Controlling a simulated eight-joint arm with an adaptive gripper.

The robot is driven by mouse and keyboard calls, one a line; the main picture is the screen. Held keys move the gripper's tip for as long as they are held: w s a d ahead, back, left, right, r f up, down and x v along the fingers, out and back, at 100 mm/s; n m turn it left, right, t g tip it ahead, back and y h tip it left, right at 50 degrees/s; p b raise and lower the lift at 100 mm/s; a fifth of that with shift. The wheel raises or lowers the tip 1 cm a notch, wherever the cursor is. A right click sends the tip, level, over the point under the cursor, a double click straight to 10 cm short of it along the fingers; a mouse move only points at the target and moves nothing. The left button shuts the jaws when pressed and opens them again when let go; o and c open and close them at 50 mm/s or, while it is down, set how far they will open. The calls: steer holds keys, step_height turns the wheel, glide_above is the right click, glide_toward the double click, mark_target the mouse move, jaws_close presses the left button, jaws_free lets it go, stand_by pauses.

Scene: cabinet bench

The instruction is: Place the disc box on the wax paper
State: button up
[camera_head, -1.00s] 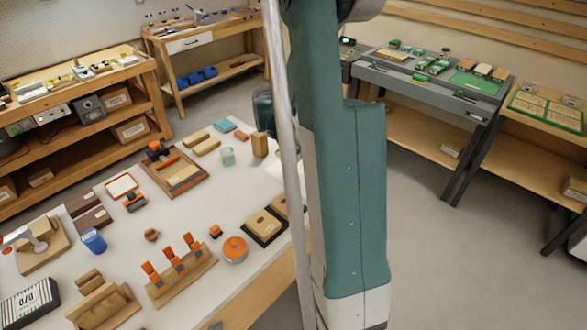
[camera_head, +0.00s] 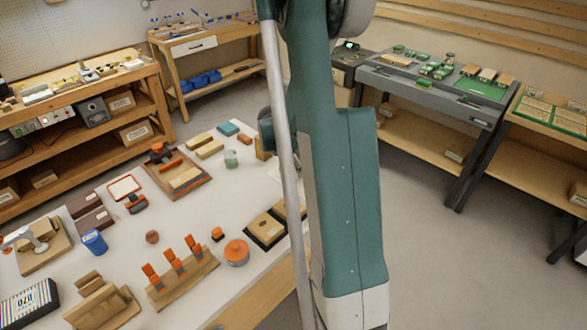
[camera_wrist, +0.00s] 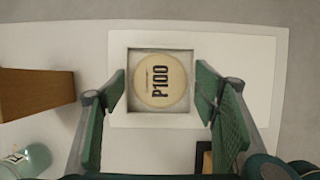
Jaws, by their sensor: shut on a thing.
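The disc box is a pale square tray (camera_wrist: 134,117) holding a cream round disc (camera_wrist: 163,80) marked P100, in the middle of the wrist view. My gripper (camera_wrist: 160,95) has its green fingers on both sides of the box and is shut on it. The wax paper (camera_wrist: 240,75) is a plain white sheet behind the box, reaching out to its right. The box overlaps the sheet's left part in the picture; I cannot tell whether it touches the sheet. In the head view my arm hides the gripper, box and paper.
A brown block (camera_wrist: 35,93) stands left of my gripper, with a greenish jar (camera_wrist: 35,158) near the lower left corner. The jar also shows in the head view (camera_head: 231,158). Clamps, blocks and an orange-lidded pot (camera_head: 236,253) crowd the white bench (camera_head: 185,228).

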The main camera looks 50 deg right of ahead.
steer(key=shift+f, duration=0.75)
steer(key=shift+f, duration=0.15)
steer(key=o, duration=0.9)
steer(key=shift+o, duration=0.2)
steer(key=shift+r, duration=0.2)
steer(key=p+v, duration=0.2)
steer(key=v, duration=1)
steer(key=shift+a, duration=0.1)
